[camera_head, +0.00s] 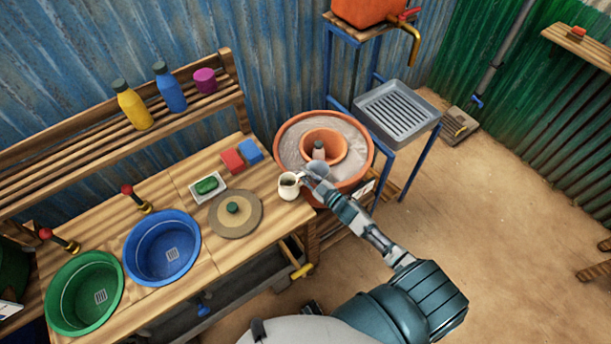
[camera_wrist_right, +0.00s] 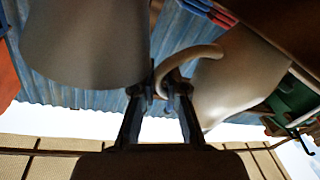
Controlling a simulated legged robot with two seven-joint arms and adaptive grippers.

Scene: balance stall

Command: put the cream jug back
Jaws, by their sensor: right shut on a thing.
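The cream jug (camera_head: 289,187) is at the right end of the wooden bench (camera_head: 180,195), looking upright. I cannot tell whether its base touches the bench. My right gripper (camera_head: 304,181) is shut on its handle, on the side toward the clay basin. In the right wrist view the jug's pale body (camera_wrist_right: 235,85) is to the right, and its curved handle passes between the fingertips of my right gripper (camera_wrist_right: 163,92). My left gripper is not in view.
A grey cup-like thing (camera_head: 318,168) is close beside the gripper; a large grey shape (camera_wrist_right: 85,45) fills the wrist view's left. The round clay basin (camera_head: 366,168), a mat with a green knob (camera_head: 233,208), a soap dish (camera_head: 207,187) and red and blue blocks (camera_head: 232,160) are near.

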